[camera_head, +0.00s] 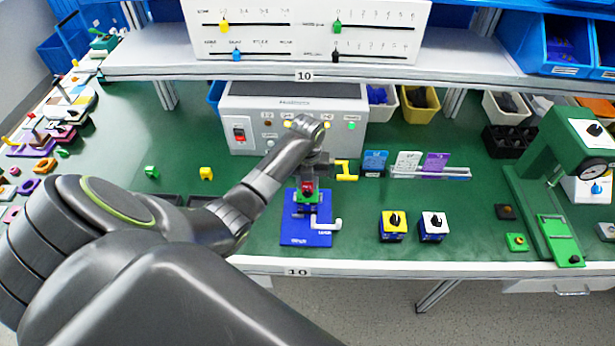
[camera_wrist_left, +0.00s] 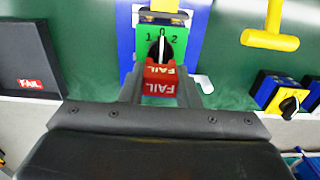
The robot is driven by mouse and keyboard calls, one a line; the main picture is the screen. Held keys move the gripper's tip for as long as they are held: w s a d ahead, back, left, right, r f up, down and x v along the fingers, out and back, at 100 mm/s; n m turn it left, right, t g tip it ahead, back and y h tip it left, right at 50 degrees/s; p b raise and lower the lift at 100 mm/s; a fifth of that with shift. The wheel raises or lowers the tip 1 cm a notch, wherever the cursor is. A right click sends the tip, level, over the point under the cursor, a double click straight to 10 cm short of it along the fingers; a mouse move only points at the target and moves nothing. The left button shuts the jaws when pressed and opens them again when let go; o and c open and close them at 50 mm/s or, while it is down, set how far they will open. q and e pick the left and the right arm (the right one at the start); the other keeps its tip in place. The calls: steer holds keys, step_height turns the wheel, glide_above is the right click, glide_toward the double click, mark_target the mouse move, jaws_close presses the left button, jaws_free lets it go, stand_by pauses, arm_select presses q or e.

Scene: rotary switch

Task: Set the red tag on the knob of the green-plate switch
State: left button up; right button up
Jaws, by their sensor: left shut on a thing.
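The green-plate switch (camera_head: 300,198) stands on a blue base in the middle of the table. In the left wrist view its green plate (camera_wrist_left: 181,37) shows the marks 1, 0 and 2, and its black knob (camera_wrist_left: 154,48) has a white pointer toward 0. My left gripper (camera_head: 308,178) is shut on the red tag (camera_head: 308,187), right over the switch. In the left wrist view the red tag (camera_wrist_left: 160,88), lettered FAIL, sits between the fingers, just below the knob in the picture. I cannot tell whether tag and knob touch. My right gripper is not in view.
The blue base (camera_head: 306,238) carries a white hook-shaped piece. A yellow-plate switch (camera_head: 393,226) and a white-plate switch (camera_head: 433,226) stand to the right. A yellow T-shaped piece (camera_head: 346,172) is close beside the gripper. A grey control box (camera_head: 255,110) stands behind.

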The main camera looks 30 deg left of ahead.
arm_select(q)
steer(key=shift+f+b, duration=0.45)
steer(key=shift+f, duration=0.35)
steer(key=o, duration=1)
steer(key=shift+r, duration=0.15)
step_height(320, 180, up, 8)
steer(key=shift+f+b, duration=0.2)
steer(key=shift+b, duration=0.45)
steer(key=shift+r+p, duration=3.8)
steer(key=shift+r, duration=1)
